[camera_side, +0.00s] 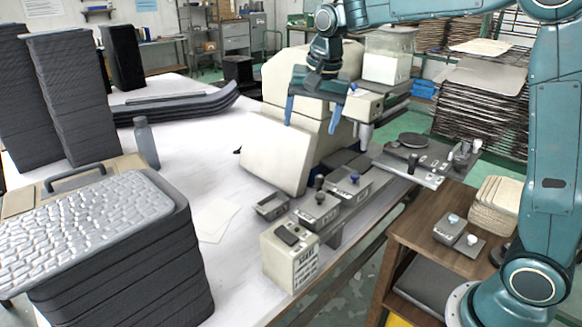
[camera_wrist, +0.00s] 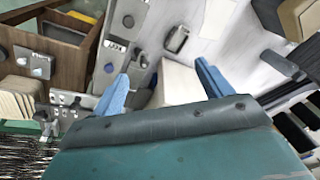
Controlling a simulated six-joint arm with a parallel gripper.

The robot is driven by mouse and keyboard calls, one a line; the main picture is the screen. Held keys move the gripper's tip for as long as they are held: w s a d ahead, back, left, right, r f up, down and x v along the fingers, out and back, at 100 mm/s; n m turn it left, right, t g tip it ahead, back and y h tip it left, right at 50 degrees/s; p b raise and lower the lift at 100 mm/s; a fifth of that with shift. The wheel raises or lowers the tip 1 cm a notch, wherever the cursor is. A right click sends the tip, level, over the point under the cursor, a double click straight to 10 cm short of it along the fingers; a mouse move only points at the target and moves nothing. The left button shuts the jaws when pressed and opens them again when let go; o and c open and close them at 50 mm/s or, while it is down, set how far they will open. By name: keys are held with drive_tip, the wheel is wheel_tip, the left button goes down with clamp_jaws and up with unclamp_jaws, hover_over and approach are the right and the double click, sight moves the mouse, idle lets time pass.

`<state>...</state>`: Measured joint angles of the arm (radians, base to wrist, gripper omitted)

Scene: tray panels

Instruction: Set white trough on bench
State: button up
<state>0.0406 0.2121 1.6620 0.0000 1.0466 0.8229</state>
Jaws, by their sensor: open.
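A plain white block-like piece, which looks like the white trough (camera_side: 274,154), stands tilted on the white bench (camera_side: 190,100) against a cream machine. Its hollow side does not show, and I cannot tell where it ends and the machine begins. My gripper (camera_side: 312,112) is above and to the right of its face, over the machine, with its blue fingers pointing down and spread apart. In the wrist view my gripper (camera_wrist: 162,72) is open, and a pale surface (camera_wrist: 178,85) shows between the fingers. I cannot tell whether the fingers touch anything.
The cream machine (camera_side: 345,85) stands close below my gripper. Small grey fixtures (camera_side: 350,183) and a cream control box (camera_side: 290,255) line the bench's right edge. A stack of dark trays (camera_side: 130,265) stands at front left, a grey bottle (camera_side: 146,143) behind it. Bare bench lies between.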

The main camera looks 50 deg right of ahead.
drive_tip(key=s+a+r+n+t, duration=0.1)
drive_tip(key=s+r+n, duration=0.15)
drive_tip(key=s, duration=0.55)
drive_tip(key=s+r+n+t, duration=0.1)
drive_tip(key=s+n, duration=0.2)
drive_tip(key=s, duration=0.4)
drive_tip(key=s+f+n+t, duration=0.1)
drive_tip(key=s+f+n, duration=0.3)
drive_tip(key=s, duration=0.9)
drive_tip(key=shift+a, duration=0.45)
